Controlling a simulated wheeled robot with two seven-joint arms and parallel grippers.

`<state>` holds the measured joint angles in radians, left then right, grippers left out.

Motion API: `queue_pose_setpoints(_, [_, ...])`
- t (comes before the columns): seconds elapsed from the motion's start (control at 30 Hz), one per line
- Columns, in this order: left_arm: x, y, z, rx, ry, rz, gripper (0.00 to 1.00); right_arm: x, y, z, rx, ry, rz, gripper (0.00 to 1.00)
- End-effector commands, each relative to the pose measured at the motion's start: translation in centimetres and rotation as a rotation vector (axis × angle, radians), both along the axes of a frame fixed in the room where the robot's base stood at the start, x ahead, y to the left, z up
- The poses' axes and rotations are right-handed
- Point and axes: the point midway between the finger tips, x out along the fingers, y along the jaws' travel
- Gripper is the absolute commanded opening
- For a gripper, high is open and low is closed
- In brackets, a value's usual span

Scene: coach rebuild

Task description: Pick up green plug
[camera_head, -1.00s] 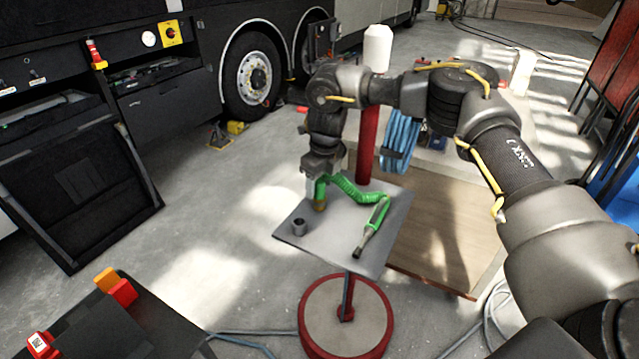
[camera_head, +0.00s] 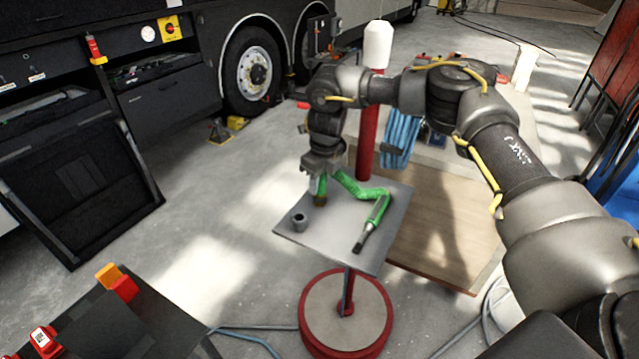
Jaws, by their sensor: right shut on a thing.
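The green plug (camera_head: 320,198) has a brownish lower end and sits between the fingers of my right gripper (camera_head: 318,182). The gripper points down and is shut on the plug over the left back part of the small grey stand table (camera_head: 300,238). A green coiled cable (camera_head: 352,186) runs from the plug to a green handle with a dark tip (camera_head: 374,222), which lies on the right side of the table top. I cannot tell if the plug's lower end touches the table. My left gripper is not in view.
A dark bench with orange and red blocks (camera_head: 118,282) is at lower left.

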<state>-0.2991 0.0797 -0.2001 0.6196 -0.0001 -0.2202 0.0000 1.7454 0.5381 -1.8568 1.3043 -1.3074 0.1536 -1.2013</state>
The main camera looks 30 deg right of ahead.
Motion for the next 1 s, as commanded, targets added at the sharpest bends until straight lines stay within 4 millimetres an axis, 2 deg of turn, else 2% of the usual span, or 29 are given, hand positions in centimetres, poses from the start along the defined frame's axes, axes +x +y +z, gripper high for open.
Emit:
queue_pose_setpoints(0.17, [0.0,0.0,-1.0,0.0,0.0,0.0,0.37,0.1,0.1,0.8,0.002,-0.005,0.0,0.03])
queue_pose_setpoints(0.33, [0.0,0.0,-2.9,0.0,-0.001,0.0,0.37,-0.1,0.2,3.2,0.003,-0.006,0.001,0.03])
queue_pose_setpoints(0.6, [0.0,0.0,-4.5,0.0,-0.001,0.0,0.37,-4.8,2.2,9.4,-0.003,-0.01,0.005,0.03])
queue_pose_setpoints(0.8, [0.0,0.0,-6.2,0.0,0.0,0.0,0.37,-9.2,4.3,11.0,-0.002,-0.005,0.006,0.03])
queue_pose_setpoints(1.0, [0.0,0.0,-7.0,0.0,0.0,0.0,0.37,-11.7,5.5,12.4,0.0,-0.003,0.003,0.03])
